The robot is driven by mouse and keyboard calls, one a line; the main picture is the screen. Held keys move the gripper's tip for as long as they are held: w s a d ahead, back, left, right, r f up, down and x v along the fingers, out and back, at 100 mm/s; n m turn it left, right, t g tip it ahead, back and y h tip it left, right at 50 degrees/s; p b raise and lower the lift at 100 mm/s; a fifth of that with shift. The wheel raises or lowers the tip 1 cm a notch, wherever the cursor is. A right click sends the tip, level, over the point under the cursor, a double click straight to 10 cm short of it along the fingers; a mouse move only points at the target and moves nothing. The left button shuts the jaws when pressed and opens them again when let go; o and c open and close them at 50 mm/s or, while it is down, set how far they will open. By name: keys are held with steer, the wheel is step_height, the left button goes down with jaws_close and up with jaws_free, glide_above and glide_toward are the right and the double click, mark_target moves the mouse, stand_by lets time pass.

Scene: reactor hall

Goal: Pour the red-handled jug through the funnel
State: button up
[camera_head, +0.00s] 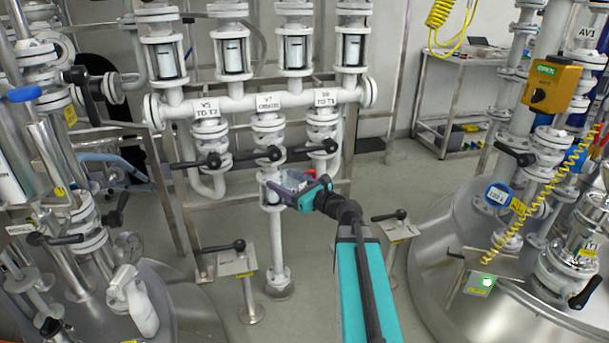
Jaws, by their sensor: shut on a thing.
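My gripper (300,192) is near the middle of the picture, at the end of my teal and black arm, in front of the middle pipe of the valve rack. It is shut on a small, pale, see-through vessel (294,181) with a bit of red at its upper right, which looks like the red-handled jug. The jaws hide part of it, and its tilt and contents are too small to tell. I cannot make out a funnel for certain.
The white pipe rack (245,103) with black-levered valves stands behind my gripper. A steel vessel top (440,245) with fittings is at right, another at lower left. Small pedestals (236,262) with levers flank my arm. A bench (465,95) stands at the back. Grey floor (315,270) is open between.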

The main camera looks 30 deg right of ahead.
steer(key=s+a+n+g+y, duration=0.3)
steer(key=s+a+y, duration=0.1)
steer(key=a, duration=0.7)
steer(key=s+a+n+g+y, duration=0.3)
steer(key=s+a+n+y, duration=0.1)
steer(key=a, duration=0.7)
steer(key=shift+a+f+g+y, duration=0.25)
steer(key=shift+f+y, duration=0.2)
steer(key=shift+y, duration=0.35)
steer(key=shift+s, duration=0.1)
